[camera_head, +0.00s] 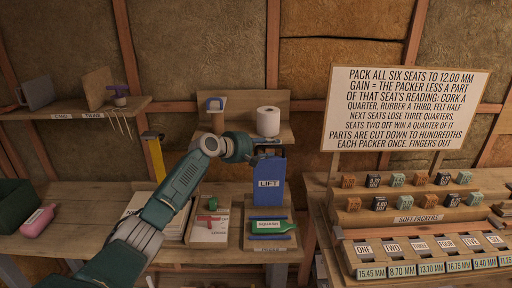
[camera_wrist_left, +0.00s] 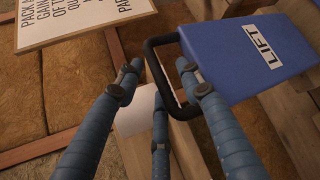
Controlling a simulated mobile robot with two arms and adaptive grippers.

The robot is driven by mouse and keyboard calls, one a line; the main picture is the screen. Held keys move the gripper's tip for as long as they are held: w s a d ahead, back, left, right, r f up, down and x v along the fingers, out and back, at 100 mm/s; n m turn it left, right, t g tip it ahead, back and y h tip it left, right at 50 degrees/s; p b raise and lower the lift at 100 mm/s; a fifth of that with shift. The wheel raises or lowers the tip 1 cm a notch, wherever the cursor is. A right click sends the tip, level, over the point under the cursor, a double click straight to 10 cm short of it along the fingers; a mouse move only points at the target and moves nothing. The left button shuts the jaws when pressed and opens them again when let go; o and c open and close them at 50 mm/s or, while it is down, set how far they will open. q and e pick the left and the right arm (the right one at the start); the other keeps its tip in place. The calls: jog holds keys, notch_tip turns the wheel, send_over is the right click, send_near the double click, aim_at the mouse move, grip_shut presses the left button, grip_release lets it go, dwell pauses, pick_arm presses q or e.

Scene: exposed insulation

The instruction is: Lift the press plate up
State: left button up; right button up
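The press plate (camera_head: 269,182) is a blue upright board labelled LIFT, in the middle of the head view. It stands behind a green bottle. In the left wrist view the plate (camera_wrist_left: 240,55) shows at the upper right, with a black loop handle (camera_wrist_left: 153,58) on its edge. My left gripper (camera_head: 262,147) is at the top of the plate. In the left wrist view its fingers (camera_wrist_left: 160,75) are spread, with a bar of the handle between them and gaps showing. Whether any finger touches the handle I cannot tell. My right gripper is not in view.
The green bottle (camera_head: 270,227) lies on the press base between blue bars. A white roll (camera_head: 268,121) stands on the shelf just above the plate. A yellow upright piece (camera_head: 156,158) stands left of my arm. Racks of small blocks (camera_head: 420,190) and a sign (camera_head: 403,105) are at right.

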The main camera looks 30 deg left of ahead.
pick_arm(q)
jog(key=v, duration=1.1)
jog(key=shift+f, duration=0.1)
